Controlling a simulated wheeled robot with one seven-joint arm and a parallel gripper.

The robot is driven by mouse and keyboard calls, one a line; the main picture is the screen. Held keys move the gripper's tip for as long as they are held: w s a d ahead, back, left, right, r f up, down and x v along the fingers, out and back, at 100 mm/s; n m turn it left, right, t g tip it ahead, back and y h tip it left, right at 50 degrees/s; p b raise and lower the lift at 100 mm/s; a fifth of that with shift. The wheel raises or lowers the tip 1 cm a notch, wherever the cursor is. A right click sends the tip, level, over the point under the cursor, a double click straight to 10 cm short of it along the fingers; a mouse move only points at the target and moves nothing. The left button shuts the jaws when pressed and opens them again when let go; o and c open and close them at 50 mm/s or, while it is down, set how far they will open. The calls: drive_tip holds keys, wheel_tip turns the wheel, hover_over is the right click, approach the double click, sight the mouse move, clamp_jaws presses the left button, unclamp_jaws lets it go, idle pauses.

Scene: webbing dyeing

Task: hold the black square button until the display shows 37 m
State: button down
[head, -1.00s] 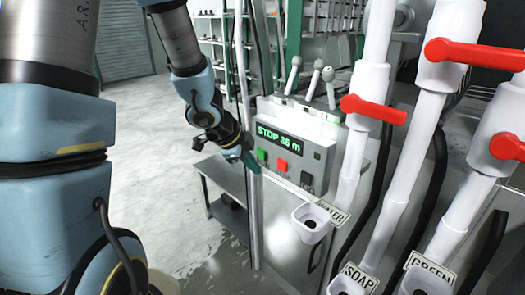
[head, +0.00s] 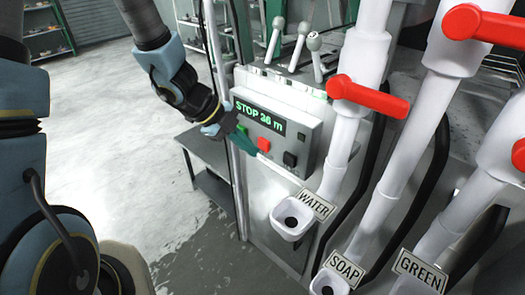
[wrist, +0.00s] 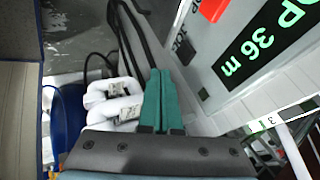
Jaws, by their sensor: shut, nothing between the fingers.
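The control box (head: 307,130) has a display (head: 260,117) that reads "STOP 36 m" in green. The wrist view also shows the display (wrist: 258,45), turned, with "36 m" legible. The black square button (head: 290,159) is at the right of the button row, right of the red button (head: 264,145). It also shows in the wrist view (wrist: 186,52). My gripper (head: 243,148) is shut and empty, its teal fingers near the left end of the box, left of the black button and apart from it. The fingers (wrist: 163,74) appear close together in the wrist view. The green button is mostly hidden behind my gripper.
Levers (head: 298,45) stand on top of the box. White pipes with red handles (head: 368,95) rise to its right. White cups stand below, by the WATER (head: 312,205), SOAP and GREEN signs. A low grey table (head: 212,186) is behind my gripper; the floor at left is open.

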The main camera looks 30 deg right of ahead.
sight(290, 160)
drive_tip(key=shift+s+d+f, duration=0.2)
drive_tip(key=shift+d+f, duration=1)
drive_tip(key=shift+d, duration=0.25)
drive_tip(key=shift+s+d+f, duration=0.2)
drive_tip(key=shift+d+f, duration=0.95)
drive_tip(key=shift+d, duration=0.35)
drive_tip(key=shift+s+d+f, duration=0.2)
drive_tip(key=shift+d+f, duration=1)
drive_tip(key=shift+d, duration=0.25)
